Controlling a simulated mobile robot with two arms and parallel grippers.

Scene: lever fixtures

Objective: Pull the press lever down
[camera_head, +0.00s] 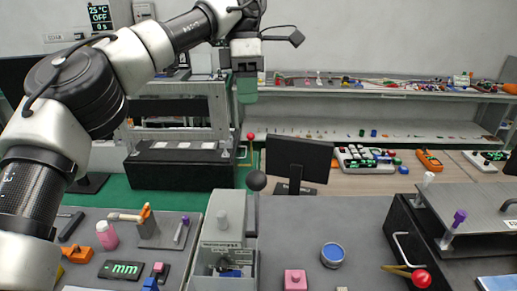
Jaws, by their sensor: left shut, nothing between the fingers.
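A grey press-like fixture (222,228) stands at the front centre. A lever stands upright at its right side, topped by a black ball knob (256,180). My left arm arches in from the left. Its left gripper (247,92), with greenish fingers pointing down, is shut and empty. In the picture it hangs well above the black knob, apart from it. My right gripper is not in view.
A monitor (297,160) stands behind the lever. Another fixture with a red knob (421,278) stands farther right. Small tools and a green-lettered display (121,270) lie at left.

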